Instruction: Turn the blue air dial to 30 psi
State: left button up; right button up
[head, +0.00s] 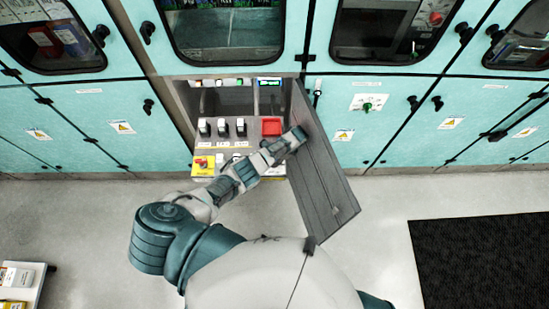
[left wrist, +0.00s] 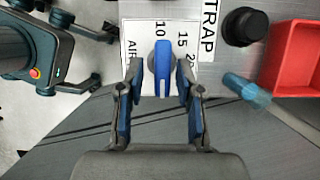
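The blue air dial (left wrist: 162,66) shows in the left wrist view in front of a white label (left wrist: 134,22) reading "AIR", with 10, 15 and part of 20 visible. Its long handle stands upright in that picture, its upper end just below the 10. My left gripper (left wrist: 164,78) is open, with one finger on each side of the handle and gaps visible between. In the head view my left gripper (head: 294,139) is at the lower right of the recessed control panel (head: 244,147), beside the open door. The dial is hidden there. My right gripper is not in view.
The grey door (head: 325,170) stands open right of the panel. A red tray (head: 271,126), black switches (head: 222,127) and a yellow-based switch (head: 203,165) are on the panel. A black knob (left wrist: 244,26) and blue-tipped handle (left wrist: 245,88) are right of the dial.

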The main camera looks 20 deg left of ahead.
pick_arm(q)
notch_tip(320, 180, up, 10)
dwell(0.8)
jog(key=shift+w, duration=0.1)
